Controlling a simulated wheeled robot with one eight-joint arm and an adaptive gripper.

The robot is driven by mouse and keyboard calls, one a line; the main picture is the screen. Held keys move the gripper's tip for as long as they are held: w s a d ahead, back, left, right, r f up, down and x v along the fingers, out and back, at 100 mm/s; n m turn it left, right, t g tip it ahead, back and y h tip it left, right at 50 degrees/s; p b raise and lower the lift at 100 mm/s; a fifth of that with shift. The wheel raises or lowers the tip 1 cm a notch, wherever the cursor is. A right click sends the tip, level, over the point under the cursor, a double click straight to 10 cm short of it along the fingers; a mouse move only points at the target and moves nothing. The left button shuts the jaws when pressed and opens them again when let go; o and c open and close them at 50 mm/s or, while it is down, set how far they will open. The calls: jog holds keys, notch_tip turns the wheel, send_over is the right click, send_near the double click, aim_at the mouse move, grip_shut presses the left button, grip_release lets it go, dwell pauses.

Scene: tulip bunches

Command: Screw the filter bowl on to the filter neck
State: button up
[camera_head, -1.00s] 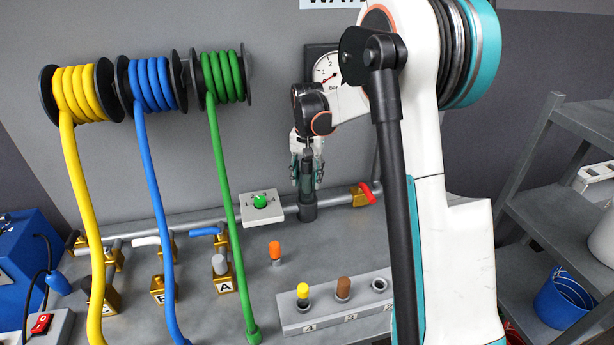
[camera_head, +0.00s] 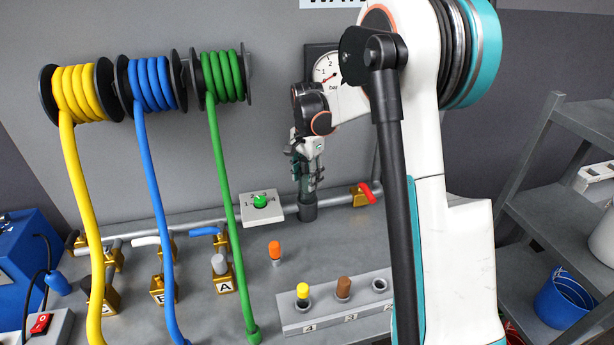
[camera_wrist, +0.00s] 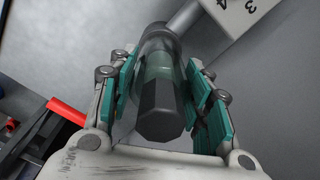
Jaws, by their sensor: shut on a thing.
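My gripper (camera_head: 308,186) points down above the filter neck (camera_head: 308,212), a short grey upright cylinder on the pipe at the back of the bench. In the wrist view, the teal-padded fingers of my gripper (camera_wrist: 160,64) are shut on the filter bowl (camera_wrist: 161,122). The bowl has a translucent greenish body and a dark hexagonal end facing the camera. Its far end lines up with the grey filter neck (camera_wrist: 160,38) and appears to meet it; how far it is threaded cannot be told. The fingers mostly hide the bowl in the head view.
A white selector box (camera_head: 262,208) with a green knob stands left of the neck, and a red valve handle (camera_head: 367,192) right of it. A pressure gauge (camera_head: 327,67) hangs behind. A green hose (camera_head: 222,170) hangs further left. A numbered plug block (camera_head: 335,315) lies in front.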

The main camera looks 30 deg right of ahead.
dwell(0.3)
jog(key=m, duration=0.4)
jog(key=shift+m, duration=0.6)
jog(key=m, duration=0.4)
jog(key=o, duration=1.2)
